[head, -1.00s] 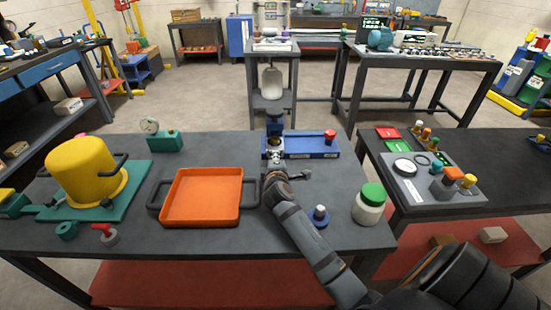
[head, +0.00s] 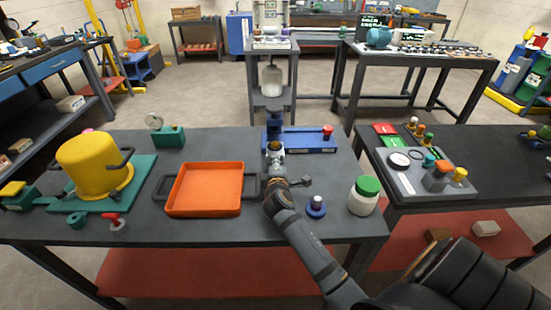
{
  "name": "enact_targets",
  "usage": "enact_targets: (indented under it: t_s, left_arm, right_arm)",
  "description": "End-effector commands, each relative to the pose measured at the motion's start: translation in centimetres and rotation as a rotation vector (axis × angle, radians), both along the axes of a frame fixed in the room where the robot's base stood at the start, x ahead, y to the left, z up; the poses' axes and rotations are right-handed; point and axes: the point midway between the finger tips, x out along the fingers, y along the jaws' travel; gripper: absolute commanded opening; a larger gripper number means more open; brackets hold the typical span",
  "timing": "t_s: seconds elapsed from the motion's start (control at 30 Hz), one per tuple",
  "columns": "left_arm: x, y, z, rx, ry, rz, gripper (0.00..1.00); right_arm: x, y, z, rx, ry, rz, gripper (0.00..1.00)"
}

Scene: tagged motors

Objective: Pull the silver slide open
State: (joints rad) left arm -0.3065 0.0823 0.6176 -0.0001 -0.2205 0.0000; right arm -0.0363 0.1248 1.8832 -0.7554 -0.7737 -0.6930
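A blue fixture (head: 310,141) lies near the far edge of the dark workbench, with a red knob (head: 327,131) at its right end and a dark blue upright part (head: 274,122) at its left. My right gripper (head: 274,150), on the arm coming in from the lower right, is at the fixture's left front, just before the upright part. Some light metal shows around the fingertips, but I cannot tell whether it is the silver slide or the gripper itself. The fingers are too small and covered to read. My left gripper is out of view.
An orange tray (head: 205,190) with dark handles sits left of my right arm. A yellow pot (head: 92,166) stands at the left.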

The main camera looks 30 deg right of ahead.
Motion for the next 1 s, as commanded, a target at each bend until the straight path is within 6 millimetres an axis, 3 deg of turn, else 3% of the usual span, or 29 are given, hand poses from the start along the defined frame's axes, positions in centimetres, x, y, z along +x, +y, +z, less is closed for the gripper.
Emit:
enact_targets:
  t_s: [0.1, 0.3, 0.63, 1.0]
  left_arm:
    - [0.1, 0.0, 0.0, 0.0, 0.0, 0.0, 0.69]
    - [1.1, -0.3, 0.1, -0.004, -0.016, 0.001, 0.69]
    - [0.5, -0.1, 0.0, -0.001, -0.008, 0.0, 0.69]
    - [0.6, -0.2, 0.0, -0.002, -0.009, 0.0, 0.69]
  right_arm:
    - [0.2, 0.0, 0.6, -0.005, -0.012, 0.001, 0.0]
    - [0.2, 0.0, 0.5, -0.004, -0.011, 0.001, 0.3]
    - [-0.1, 0.2, 0.5, -0.003, -0.009, 0.001, 0.3]
    - [-5.3, 3.4, 1.8, 0.001, -0.01, 0.002, 0.3]
